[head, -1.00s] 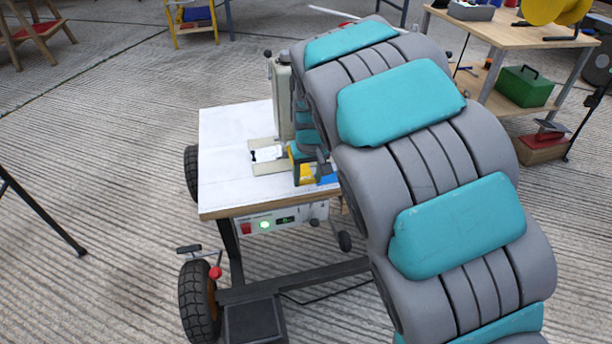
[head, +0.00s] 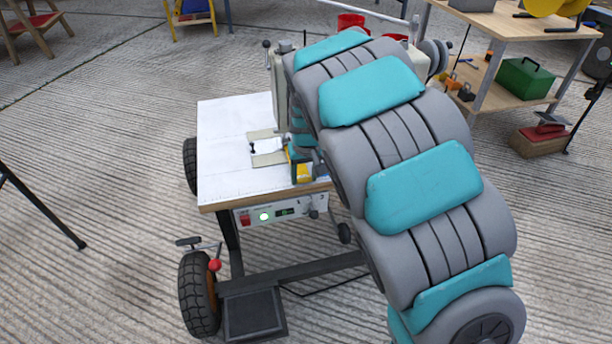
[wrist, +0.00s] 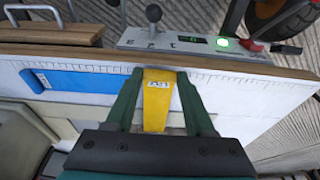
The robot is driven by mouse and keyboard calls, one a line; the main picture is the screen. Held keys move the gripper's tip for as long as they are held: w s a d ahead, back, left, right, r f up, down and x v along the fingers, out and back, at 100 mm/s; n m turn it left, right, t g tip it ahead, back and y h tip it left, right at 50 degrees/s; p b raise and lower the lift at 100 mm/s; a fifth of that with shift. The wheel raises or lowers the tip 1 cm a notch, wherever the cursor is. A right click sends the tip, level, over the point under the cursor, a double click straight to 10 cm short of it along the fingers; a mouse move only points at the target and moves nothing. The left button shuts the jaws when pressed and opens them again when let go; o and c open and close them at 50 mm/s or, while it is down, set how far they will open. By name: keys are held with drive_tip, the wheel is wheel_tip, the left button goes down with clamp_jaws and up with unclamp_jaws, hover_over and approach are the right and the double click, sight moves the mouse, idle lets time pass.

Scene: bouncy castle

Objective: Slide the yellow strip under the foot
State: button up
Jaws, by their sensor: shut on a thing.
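The yellow strip (wrist: 157,98) lies between the two green fingers of my gripper (wrist: 160,92) in the wrist view, with a small printed label near its far end. The gripper is shut on it. In the head view my gripper (head: 301,158) is low over the front right of the white table, and part of the yellow strip (head: 304,172) shows below it. The sewing machine (head: 281,95) stands behind, partly covered by my arm. I cannot make out its foot clearly, nor whether the strip touches it.
A blue piece (wrist: 85,82) lies flat beside the gripper, by the ruled table edge. A pale plate (head: 266,158) is set in the white table (head: 228,125). A control box (head: 280,212) with a green light hangs under the front edge. The table's left side is clear.

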sight(300, 170)
drive_tip(key=shift+w+a+f+p, duration=0.1)
drive_tip(key=shift+w+a+p, duration=0.1)
drive_tip(key=shift+w, duration=0.55)
drive_tip(key=shift+w+a+r+p, duration=0.1)
drive_tip(key=shift+w+a+p, duration=0.15)
drive_tip(key=shift+w, duration=0.55)
drive_tip(key=shift+w+a+f+p, duration=0.1)
drive_tip(key=shift+w+a+p, duration=0.1)
drive_tip(key=shift+w, duration=0.55)
drive_tip(key=shift+f, duration=0.1)
drive_tip(key=o, duration=1.1)
drive_tip(key=shift+c, duration=0.2)
